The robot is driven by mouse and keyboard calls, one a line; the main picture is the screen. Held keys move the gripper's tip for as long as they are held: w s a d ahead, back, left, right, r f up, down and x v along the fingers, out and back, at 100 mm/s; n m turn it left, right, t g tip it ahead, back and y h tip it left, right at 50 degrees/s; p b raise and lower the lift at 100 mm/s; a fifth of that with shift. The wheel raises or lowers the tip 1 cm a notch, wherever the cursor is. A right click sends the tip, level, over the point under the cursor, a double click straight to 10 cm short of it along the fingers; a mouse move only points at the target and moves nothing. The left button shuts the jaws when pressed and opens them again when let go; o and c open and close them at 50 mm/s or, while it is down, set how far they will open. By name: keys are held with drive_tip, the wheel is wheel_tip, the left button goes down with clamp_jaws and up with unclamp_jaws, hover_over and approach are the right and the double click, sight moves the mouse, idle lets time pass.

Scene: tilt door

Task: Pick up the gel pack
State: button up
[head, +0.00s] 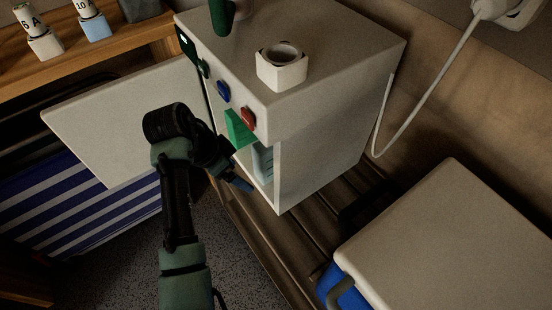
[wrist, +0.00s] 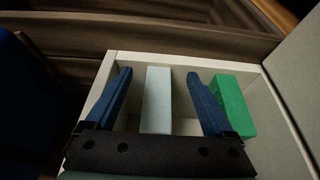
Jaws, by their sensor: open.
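A pale blue block, which looks like the gel pack (wrist: 156,100), stands inside the open white cabinet. In the head view the pale block (head: 263,161) shows through the cabinet's opening. My gripper (wrist: 158,76) is open, its two blue fingers on either side of the pale block with gaps to it. In the head view my gripper (head: 243,184) is at the opening, partly hidden by my arm. A green block (wrist: 233,104) is just right of the right finger; it also shows in the head view (head: 237,128).
The white cabinet (head: 325,150) has its door (head: 125,120) swung open to the left. A white roll-like item (head: 281,70) sits on top. Coloured knobs line the front. A white-lidded blue box (head: 450,250) stands at right. A wooden shelf (head: 90,58) with small bottles is at upper left.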

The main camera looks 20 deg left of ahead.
sight(257, 161)
drive_tip(key=w+d+b, duration=0.1)
drive_tip(key=w, duration=0.1)
drive_tip(key=w+d+b, duration=0.1)
drive_tip(key=w+d, duration=0.1)
drive_tip(key=shift+w+d+f, duration=0.15)
drive_tip(key=shift+w+d, duration=0.05)
drive_tip(key=shift+w+d+f+b, duration=0.15)
drive_tip(key=shift+f+b, duration=0.25)
drive_tip(key=shift+b, duration=0.2)
clamp_jaws()
